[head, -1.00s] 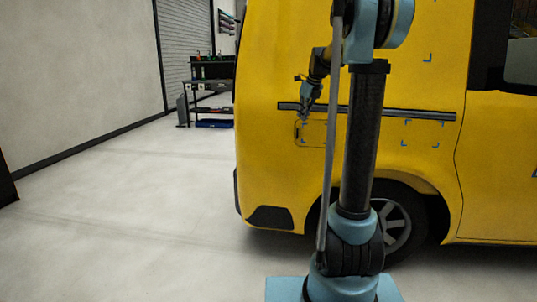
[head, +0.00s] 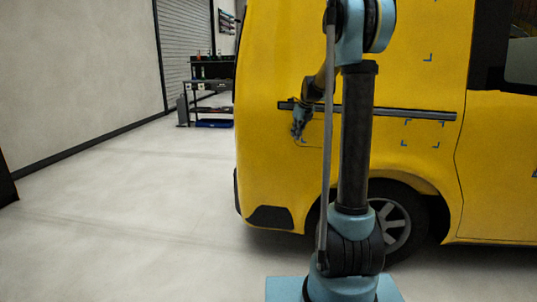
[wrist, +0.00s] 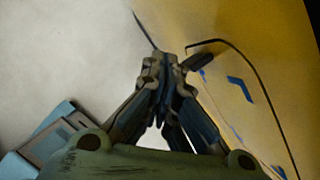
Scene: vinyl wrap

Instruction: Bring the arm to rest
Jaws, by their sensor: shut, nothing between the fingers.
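My gripper (head: 297,135) hangs in front of the yellow van's side, left of my arm's column in the head view. It points downward, beside the outline of a small panel and below the left end of the dark side rail. In the wrist view the fingers of my gripper (wrist: 160,72) meet at their tips, with nothing held. The yellow van (head: 270,60) fills the middle and right of the head view. Its yellow side (wrist: 235,50) lies to the right of the fingers in the wrist view. I cannot tell the exact gap to it.
The dark side rail (head: 420,114) runs along the van. Blue corner marks (wrist: 241,88) sit on the panel. A wheel (head: 395,225) is partly hidden behind my arm. A black workbench (head: 210,85) stands at the back left. The pale floor (head: 120,220) left of the van is clear.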

